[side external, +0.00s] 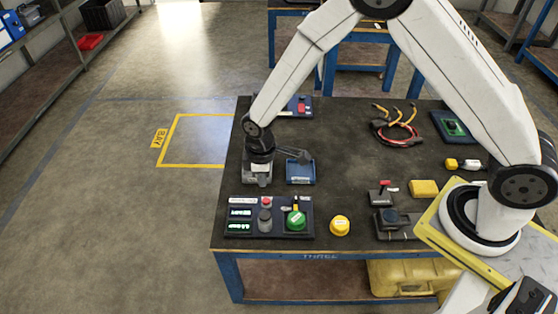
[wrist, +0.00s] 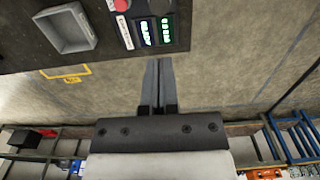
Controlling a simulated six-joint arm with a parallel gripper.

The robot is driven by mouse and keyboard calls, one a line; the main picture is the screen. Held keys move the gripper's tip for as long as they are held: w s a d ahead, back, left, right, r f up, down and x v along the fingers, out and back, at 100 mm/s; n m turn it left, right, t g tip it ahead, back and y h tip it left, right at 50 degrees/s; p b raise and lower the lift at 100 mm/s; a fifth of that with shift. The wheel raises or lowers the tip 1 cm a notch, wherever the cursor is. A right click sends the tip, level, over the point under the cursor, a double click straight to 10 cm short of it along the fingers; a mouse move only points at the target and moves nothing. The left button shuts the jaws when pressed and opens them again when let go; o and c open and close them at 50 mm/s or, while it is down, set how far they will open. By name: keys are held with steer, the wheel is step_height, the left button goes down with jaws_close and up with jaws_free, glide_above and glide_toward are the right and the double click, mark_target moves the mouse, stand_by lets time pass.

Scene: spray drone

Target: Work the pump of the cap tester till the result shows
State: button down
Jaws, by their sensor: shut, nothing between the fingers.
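The cap tester (side external: 263,233) is a dark panel at the table's front left. It carries two lit displays (side external: 240,219), a red button (side external: 267,201), a grey knob-like part (side external: 265,220) that may be the pump, and a green cap (side external: 296,220). My gripper (side external: 257,182) is behind the tester, left of a blue tray, apart from the pump. In the wrist view my gripper (wrist: 157,62) has its fingers together and empty, and part of the tester (wrist: 180,15) shows at the top edge. The display text is too small to read surely; the pump is not visible there.
A yellow cap (side external: 340,226) stands right of the tester. A blue tray (side external: 300,172) lies behind it. A joystick-like lever (side external: 384,190), a yellow block (side external: 424,188) and a coiled cable (side external: 396,128) lie to the right. The table's left edge is close to my gripper.

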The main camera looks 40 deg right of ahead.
mark_target(265, 215)
steer(key=shift+f, duration=0.15)
steer(key=shift+f, duration=6.8)
steer(key=shift+f, duration=1.05)
step_height(265, 215, up, 14)
steer(key=shift+r, duration=0.15)
